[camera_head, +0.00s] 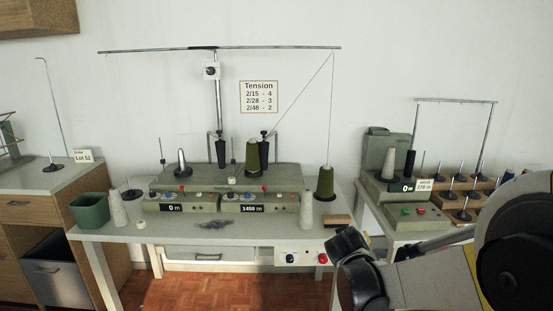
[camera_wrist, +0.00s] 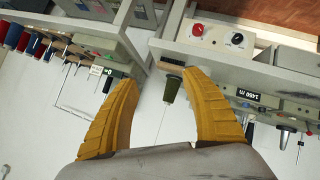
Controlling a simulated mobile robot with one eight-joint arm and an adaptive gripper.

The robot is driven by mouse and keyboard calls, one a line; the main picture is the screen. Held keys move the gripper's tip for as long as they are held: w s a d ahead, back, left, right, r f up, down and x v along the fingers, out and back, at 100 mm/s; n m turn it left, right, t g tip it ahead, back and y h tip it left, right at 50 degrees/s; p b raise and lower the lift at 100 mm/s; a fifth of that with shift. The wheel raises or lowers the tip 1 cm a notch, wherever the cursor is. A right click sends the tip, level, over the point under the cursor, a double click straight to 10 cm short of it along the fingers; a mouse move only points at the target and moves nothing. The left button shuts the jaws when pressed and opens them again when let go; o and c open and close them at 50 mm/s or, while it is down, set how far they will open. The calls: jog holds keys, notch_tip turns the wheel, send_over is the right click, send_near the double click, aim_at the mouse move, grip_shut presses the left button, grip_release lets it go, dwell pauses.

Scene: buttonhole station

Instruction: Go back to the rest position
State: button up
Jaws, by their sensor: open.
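My gripper (camera_wrist: 160,80) shows in the wrist view with its two yellow fingers spread wide and nothing held between them. In the picture, a dark green yarn cone (camera_wrist: 172,88) lies beyond the gap between the fingers, apart from them. In the head view my arm reaches in from the lower right, in front of the right end of the winding table (camera_head: 240,238); I cannot make out the fingers there. One green cone (camera_head: 325,183) stands at the machine's right end, and another (camera_head: 253,155) sits on top of the winding machine (camera_head: 230,178).
Grey cones (camera_head: 118,208) and (camera_head: 306,210) and a green bin (camera_head: 90,211) stand on the table. Grey lint (camera_head: 213,223) lies at its front. A control box (camera_head: 300,257) hangs under its front edge. A second winder (camera_head: 411,211) and a spool rack (camera_head: 463,200) stand right, near my arm.

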jog(key=s+a+r+m+g+y, duration=0.1)
jog(key=s+y, duration=0.1)
jog(key=s, duration=1.4)
jog(key=s+a+r+m+g+y, duration=0.1)
jog(key=s+r+g, duration=0.1)
jog(key=s, duration=1.4)
jog(key=shift+s+a+g+y, duration=0.15)
jog(key=shift+g+y, duration=0.15)
jog(key=shift+y, duration=0.1)
